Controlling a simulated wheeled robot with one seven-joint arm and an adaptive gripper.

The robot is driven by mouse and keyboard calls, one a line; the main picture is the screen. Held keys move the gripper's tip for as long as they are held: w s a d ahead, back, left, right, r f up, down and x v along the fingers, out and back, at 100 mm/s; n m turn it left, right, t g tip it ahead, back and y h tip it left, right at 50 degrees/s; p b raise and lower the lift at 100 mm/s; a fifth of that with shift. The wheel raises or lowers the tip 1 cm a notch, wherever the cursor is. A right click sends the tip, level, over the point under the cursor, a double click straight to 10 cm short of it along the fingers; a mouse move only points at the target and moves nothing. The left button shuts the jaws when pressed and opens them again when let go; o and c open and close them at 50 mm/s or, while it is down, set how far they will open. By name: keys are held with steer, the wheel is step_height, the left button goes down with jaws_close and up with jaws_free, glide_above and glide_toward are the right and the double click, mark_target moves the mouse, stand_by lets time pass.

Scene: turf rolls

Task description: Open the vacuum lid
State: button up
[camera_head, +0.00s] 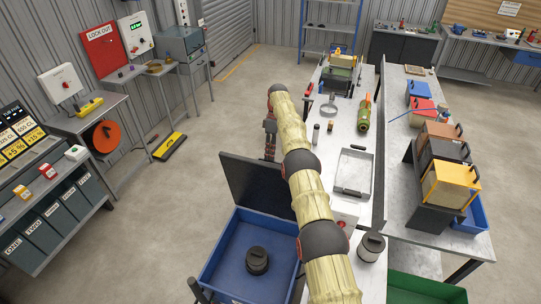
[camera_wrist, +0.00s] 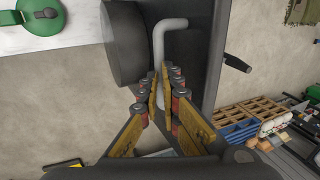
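A dark flat lid (camera_head: 255,186) stands steeply raised at the back edge of a blue open-topped box (camera_head: 225,245). A dark round canister (camera_head: 257,260) is inside the box. My gripper (camera_head: 270,138) is just beyond the lid's upper right corner, partly hidden by my arm. In the wrist view a dark panel (camera_wrist: 203,50) carries a grey bent handle (camera_wrist: 160,42). My gripper's narrow fingertips (camera_wrist: 162,90) close around the lower part of this handle. A dark round body (camera_wrist: 124,42) lies just left of it.
A long grey workbench (camera_head: 340,150) with a metal tray (camera_head: 353,170) and a green tool (camera_head: 364,115) runs to the right of my arm. A black-and-yellow floor item (camera_head: 169,147) lies at the left. Open concrete floor is left of the blue box.

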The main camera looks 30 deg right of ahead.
steer(key=o, duration=0.4)
steer(key=x, duration=0.3)
steer(key=shift+d+f, duration=0.1)
steer(key=shift+d, duration=0.15)
steer(key=shift+c, duration=0.2)
steer(key=shift+o, duration=1.2)
steer(key=shift+w+d+f, duration=0.1)
steer(key=shift+w, duration=0.25)
steer(key=shift+r, duration=0.35)
steer(key=shift+w, duration=0.1)
